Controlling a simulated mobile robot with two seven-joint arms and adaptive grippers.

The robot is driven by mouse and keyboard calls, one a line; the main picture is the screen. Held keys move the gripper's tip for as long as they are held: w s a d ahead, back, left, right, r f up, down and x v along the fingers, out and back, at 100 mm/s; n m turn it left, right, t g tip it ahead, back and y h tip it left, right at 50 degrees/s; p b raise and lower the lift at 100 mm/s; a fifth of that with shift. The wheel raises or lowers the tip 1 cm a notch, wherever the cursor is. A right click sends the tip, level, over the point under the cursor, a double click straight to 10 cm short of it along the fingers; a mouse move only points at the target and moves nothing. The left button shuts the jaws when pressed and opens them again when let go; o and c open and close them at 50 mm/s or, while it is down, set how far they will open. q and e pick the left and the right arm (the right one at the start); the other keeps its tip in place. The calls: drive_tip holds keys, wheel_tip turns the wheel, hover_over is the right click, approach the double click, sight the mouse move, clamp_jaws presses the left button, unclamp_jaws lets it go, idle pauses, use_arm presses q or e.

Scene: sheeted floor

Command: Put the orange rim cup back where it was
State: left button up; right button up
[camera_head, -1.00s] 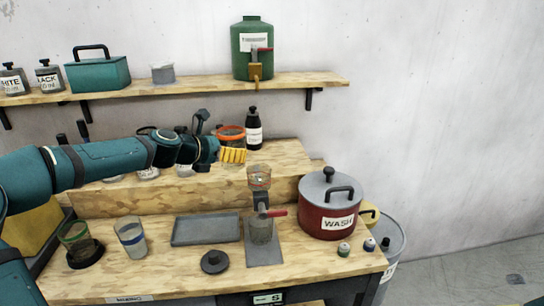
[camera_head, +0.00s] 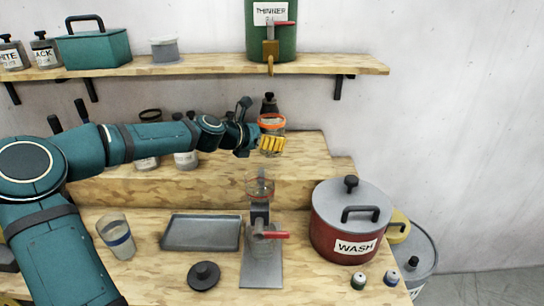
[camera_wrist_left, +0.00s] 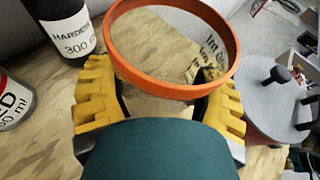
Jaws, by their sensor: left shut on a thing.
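The orange rim cup (camera_head: 271,121) is clear with an orange ring at its top. My left gripper (camera_head: 271,144), with yellow finger pads, is shut on it above the raised wooden step at the back of the bench. In the left wrist view, the cup's orange rim (camera_wrist_left: 128,62) lies between the two yellow pads, and a dark bottle labelled HARDENER (camera_wrist_left: 66,25) stands to its left. Whether the cup's base touches the step is hidden by the gripper. My right gripper is not in view.
A red WASH pot (camera_head: 349,235) stands at the right of the bench. A grey tray (camera_head: 201,249), a blue-banded cup (camera_head: 117,240), a black lid (camera_head: 204,275) and a small stand with a clear cup (camera_head: 259,188) are in front. Above is a shelf (camera_head: 200,64) with a green thinner tank (camera_head: 272,42).

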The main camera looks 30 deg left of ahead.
sight(263, 151)
use_arm(q)
drive_tip(key=shift+w+f+b, duration=0.1)
drive_tip(key=shift+f+b, duration=0.55)
drive_tip(key=shift+f, duration=1.75)
drive_tip(key=shift+r, duration=0.1)
drive_tip(key=o, duration=1.3)
drive_tip(key=shift+c, duration=0.2)
drive_tip(key=p+v, duration=0.3)
drive_tip(key=v, duration=0.8)
drive_tip(key=shift+r+p, duration=0.15)
drive_tip(key=shift+p, duration=0.25)
drive_tip(key=shift+s+a, duration=0.1)
drive_tip(key=shift+s, duration=0.4)
